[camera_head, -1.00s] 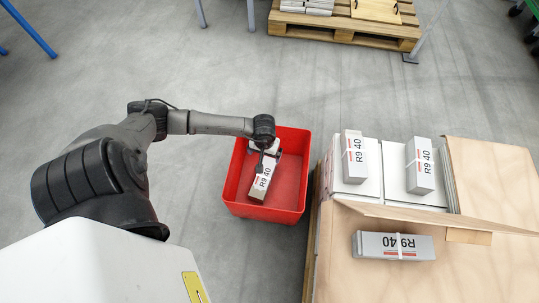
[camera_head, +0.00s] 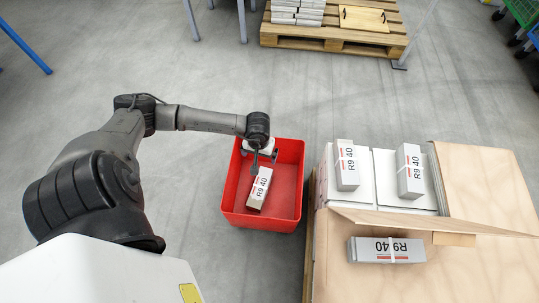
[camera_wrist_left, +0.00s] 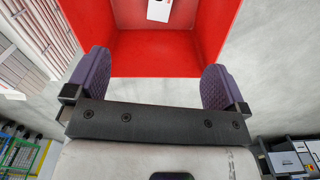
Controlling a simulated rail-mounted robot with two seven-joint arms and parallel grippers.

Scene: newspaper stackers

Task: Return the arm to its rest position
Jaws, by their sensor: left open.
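My left arm reaches in from the left in the head view, and its gripper (camera_head: 263,157) is over the back of the red crate (camera_head: 232,214). The gripper is open and empty; in the left wrist view its two purple-padded fingers (camera_wrist_left: 155,85) stand wide apart. A grey-white bundle marked R9 40 (camera_head: 260,188) lies in the crate below the fingers, apart from them. Part of the bundle shows at the top of the left wrist view (camera_wrist_left: 160,10). My right gripper is not in view.
A wooden box (camera_head: 480,265) on the right carries bundles (camera_head: 347,165) (camera_head: 410,171) on white stacks, and another (camera_head: 386,250) on its front board. A pallet (camera_head: 334,40) stands at the back. Grey floor lies open around the crate.

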